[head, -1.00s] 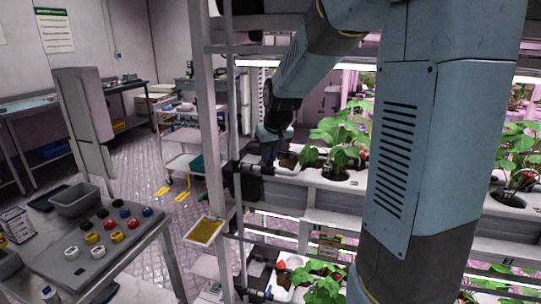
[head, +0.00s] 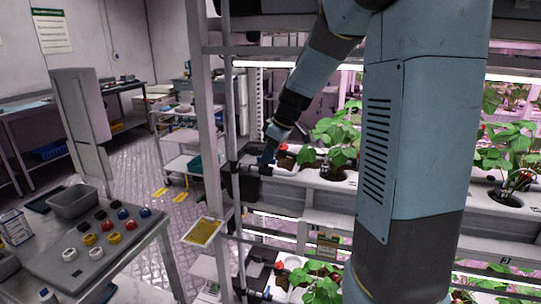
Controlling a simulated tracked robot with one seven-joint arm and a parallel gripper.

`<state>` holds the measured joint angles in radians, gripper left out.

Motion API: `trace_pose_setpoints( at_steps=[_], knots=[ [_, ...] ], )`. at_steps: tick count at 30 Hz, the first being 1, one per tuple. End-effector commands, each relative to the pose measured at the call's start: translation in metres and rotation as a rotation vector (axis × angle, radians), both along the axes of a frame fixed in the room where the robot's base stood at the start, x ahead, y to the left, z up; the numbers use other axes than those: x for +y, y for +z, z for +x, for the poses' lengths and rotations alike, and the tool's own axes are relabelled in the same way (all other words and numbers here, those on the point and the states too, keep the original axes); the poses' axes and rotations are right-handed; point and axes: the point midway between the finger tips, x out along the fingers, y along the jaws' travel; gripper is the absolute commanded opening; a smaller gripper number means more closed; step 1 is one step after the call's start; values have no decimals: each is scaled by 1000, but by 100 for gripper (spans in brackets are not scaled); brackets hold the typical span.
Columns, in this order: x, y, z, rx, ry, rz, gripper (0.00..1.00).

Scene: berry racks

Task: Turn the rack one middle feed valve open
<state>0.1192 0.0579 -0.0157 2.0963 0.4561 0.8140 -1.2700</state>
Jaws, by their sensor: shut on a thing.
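The rack one (head: 214,160) stands in the middle of the head view, with its grey upright post at the left end. The middle feed valve (head: 264,158) sits at the left end of the middle planting trough (head: 310,183), beside black pipe fittings. My gripper (head: 269,151) reaches down to it from the upper right and is shut on its blue handle. The jaws and handle are small and dark here, so the handle's angle cannot be read. A lower valve (head: 267,292) with a blue handle shows on the tier below, apart from my gripper.
Strawberry plants (head: 338,135) fill the troughs right of the valve. A yellow panel (head: 203,231) juts from the post. A bench (head: 110,255) with a grey bin (head: 72,201) and several coloured caps stands at left.

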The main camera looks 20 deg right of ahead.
Motion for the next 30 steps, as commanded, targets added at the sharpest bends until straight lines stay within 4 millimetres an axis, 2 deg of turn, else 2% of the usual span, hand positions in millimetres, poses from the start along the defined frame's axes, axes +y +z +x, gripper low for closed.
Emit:
trace_pose_setpoints(
  at_steps=[9, 23, 24, 30],
  knots=[
    [-1, -2, -1, 8, 98, 0, 0],
    [-1, -3, -1, 9, 113, 0, 0],
    [-1, -3, -1, 9, 113, 0, 16],
    [-1, -2, -1, 5, 111, -1, 35]
  ],
)
